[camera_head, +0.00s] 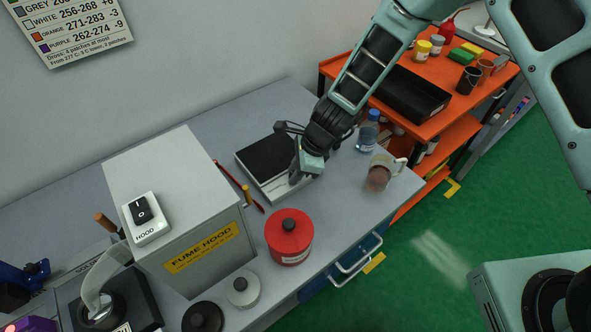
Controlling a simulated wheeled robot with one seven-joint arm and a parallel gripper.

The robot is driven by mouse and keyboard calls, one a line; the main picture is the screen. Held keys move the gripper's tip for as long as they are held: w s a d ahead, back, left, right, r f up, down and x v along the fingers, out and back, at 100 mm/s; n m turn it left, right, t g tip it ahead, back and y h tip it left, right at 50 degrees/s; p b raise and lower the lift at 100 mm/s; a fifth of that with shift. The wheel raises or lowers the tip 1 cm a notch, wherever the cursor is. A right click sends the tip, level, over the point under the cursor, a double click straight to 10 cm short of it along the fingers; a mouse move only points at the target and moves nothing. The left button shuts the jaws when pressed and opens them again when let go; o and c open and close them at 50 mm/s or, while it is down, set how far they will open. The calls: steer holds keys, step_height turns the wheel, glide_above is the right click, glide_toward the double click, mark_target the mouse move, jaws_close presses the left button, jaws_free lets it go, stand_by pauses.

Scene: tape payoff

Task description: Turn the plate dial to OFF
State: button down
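The plate (262,157), a low white unit with a black square top, sits on the grey bench against the wall. My gripper (298,177) reaches down from the upper right to the plate's right front side. Its fingertips are small and overlap the front edge of the plate, so I cannot tell whether they are open or shut or whether they touch anything. The dial is not distinguishable; my gripper may be covering it. Its setting cannot be read.
A red lidded tin (289,238) and a grey fume hood box (170,190) stand in front and left. Thin tools (240,188) lie left of the plate. A blue-capped bottle (368,131) and a brown-filled jug (379,173) stand right. An orange shelf cart (480,95) stands beyond.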

stand_by(0.3)
steer(key=shift+r+n+g+p, duration=0.1)
steer(key=shift+n+g+p, duration=0.3)
steer(key=shift+n+p, duration=0.6)
steer(key=shift+w+n+g, duration=0.1)
steer(key=shift+n+g, duration=0.2)
steer(key=shift+n, duration=0.7)
steer(key=n, duration=0.1)
steer(key=n+g+b, duration=0.1)
steer(key=n, duration=0.1)
steer(key=n+g+h, duration=0.1)
steer(key=n, duration=0.1)
steer(key=shift+w+f, duration=0.15)
steer(key=shift+f, duration=0.1)
steer(key=n+b, duration=0.1)
steer(key=n, duration=0.1)
steer(key=n+g+h+b, duration=0.1)
steer(key=n, duration=0.1)
steer(key=shift+w+a+n+h+b, duration=0.1)
steer(key=shift+n+h+b, duration=0.2)
steer(key=shift+n+b, duration=0.1)
steer(key=shift+r+n+g+h+b, duration=0.15)
steer(key=shift+n+h+b, duration=0.25)
steer(key=shift+n, duration=0.6)
steer(key=shift+f+n+g+h+b, duration=0.15)
steer(key=shift+n+h+b, duration=0.25)
steer(key=shift+n, duration=0.6)
steer(key=shift+r, duration=0.15)
steer(key=c, duration=1.5)
jaws_free()
